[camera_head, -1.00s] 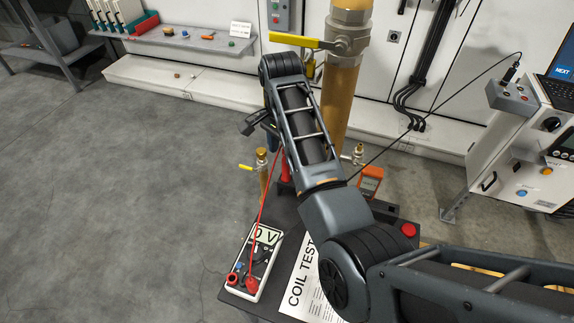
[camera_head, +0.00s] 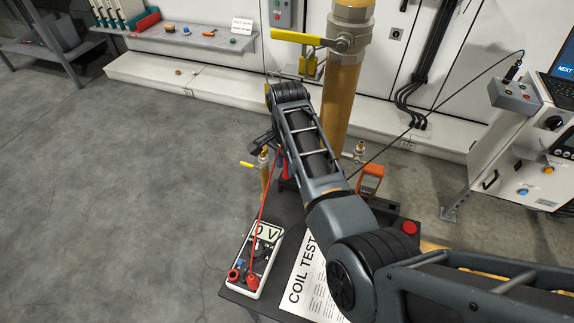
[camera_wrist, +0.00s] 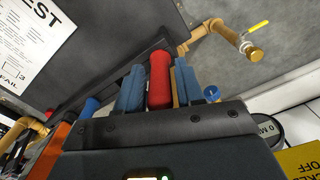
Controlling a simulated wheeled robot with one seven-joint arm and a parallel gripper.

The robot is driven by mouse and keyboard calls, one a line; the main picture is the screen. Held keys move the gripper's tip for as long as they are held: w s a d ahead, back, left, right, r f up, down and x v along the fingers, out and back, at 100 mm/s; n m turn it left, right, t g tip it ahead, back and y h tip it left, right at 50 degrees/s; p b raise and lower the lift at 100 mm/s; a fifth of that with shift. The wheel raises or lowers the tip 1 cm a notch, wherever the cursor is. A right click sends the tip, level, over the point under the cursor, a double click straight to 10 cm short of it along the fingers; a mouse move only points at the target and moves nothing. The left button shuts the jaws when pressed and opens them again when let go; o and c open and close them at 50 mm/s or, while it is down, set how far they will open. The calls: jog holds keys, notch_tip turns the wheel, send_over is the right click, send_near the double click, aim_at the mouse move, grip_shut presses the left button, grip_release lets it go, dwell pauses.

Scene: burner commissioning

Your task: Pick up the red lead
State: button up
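The red lead's handle (camera_wrist: 160,78) stands upright in the wrist view, between the two blue-grey fingers of my gripper (camera_wrist: 159,88). A slim gap shows beside it, so the fingers look open around it rather than closed on it. In the head view the red handle (camera_head: 285,167) is partly hidden by my arm, at the table's far side. Its thin red cable runs down to the white multimeter (camera_head: 256,262). My gripper (camera_head: 264,143) shows only in part there, close to the handle.
A coil test sheet (camera_head: 308,280) lies on the dark table (camera_head: 290,210). An orange meter (camera_head: 369,180) and a red button (camera_head: 410,228) are at the right. A brass pipe with a yellow valve handle (camera_head: 297,37) rises behind. A blue handle (camera_wrist: 90,106) stands near my gripper.

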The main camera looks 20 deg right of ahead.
grip_shut()
jog(key=shift+r, duration=0.15)
